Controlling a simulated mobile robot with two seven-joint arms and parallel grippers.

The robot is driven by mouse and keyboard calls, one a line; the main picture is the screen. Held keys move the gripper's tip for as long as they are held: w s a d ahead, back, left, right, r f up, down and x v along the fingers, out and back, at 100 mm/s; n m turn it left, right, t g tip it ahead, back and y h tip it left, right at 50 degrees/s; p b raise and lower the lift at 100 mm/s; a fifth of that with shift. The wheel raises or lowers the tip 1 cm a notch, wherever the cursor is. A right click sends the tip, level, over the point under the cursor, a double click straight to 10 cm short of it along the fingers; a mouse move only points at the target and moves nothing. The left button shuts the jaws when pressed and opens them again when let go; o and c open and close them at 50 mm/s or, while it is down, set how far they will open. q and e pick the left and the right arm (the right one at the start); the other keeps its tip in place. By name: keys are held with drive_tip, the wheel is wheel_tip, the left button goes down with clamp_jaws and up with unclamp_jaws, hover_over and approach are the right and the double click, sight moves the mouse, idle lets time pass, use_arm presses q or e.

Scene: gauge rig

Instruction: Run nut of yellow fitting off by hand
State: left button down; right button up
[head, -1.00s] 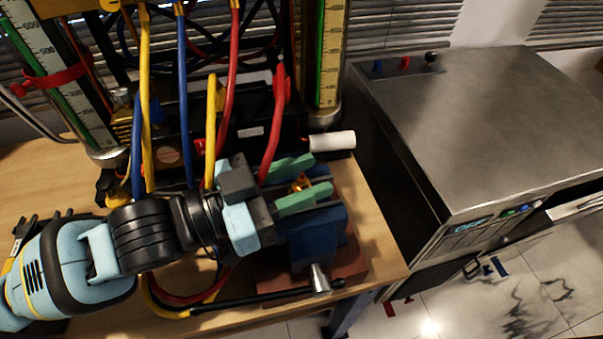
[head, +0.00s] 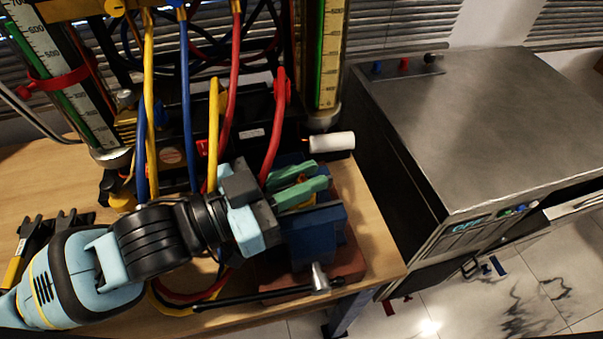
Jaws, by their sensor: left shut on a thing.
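My left gripper (head: 311,176) reaches in from the left, with its green fingers over the blue vise (head: 316,232). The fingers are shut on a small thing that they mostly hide. A bit of yellow, which I take to be the yellow fitting (head: 308,201), shows just below the nearer finger, at the top of the vise. I cannot make out its nut or thread behind the fingers. My right gripper is not in view.
The vise stands on a red-brown base (head: 348,262) at the bench's right edge, its handle bar (head: 262,297) in front. Yellow, blue and red hoses (head: 275,130) hang close behind my gripper. A white cylinder (head: 332,141) lies behind the vise. A metal cabinet (head: 480,130) stands right.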

use_arm(q)
drive_tip(key=shift+r+n+t+y+p, duration=0.2)
drive_tip(key=shift+n+t+y+p, duration=1.3)
drive_tip(key=shift+t+p, duration=0.5)
drive_tip(key=shift+n+t+y+p, duration=0.4)
drive_tip(key=shift+n+t+y, duration=0.5)
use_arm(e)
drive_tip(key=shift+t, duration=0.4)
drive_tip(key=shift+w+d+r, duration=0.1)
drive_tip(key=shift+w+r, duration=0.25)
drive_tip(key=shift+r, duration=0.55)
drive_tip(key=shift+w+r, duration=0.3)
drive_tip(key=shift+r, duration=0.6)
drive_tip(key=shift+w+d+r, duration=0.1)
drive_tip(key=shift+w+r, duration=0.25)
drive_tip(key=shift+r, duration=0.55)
use_arm(q)
drive_tip(key=shift+f+n+t+y, duration=0.15)
drive_tip(key=shift+n+t+y, duration=0.25)
drive_tip(key=shift+y, duration=0.1)
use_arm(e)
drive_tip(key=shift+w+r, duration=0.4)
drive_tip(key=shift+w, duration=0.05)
use_arm(q)
drive_tip(key=c, duration=1.4)
unclamp_jaws()
drive_tip(key=shift+p, duration=0.3)
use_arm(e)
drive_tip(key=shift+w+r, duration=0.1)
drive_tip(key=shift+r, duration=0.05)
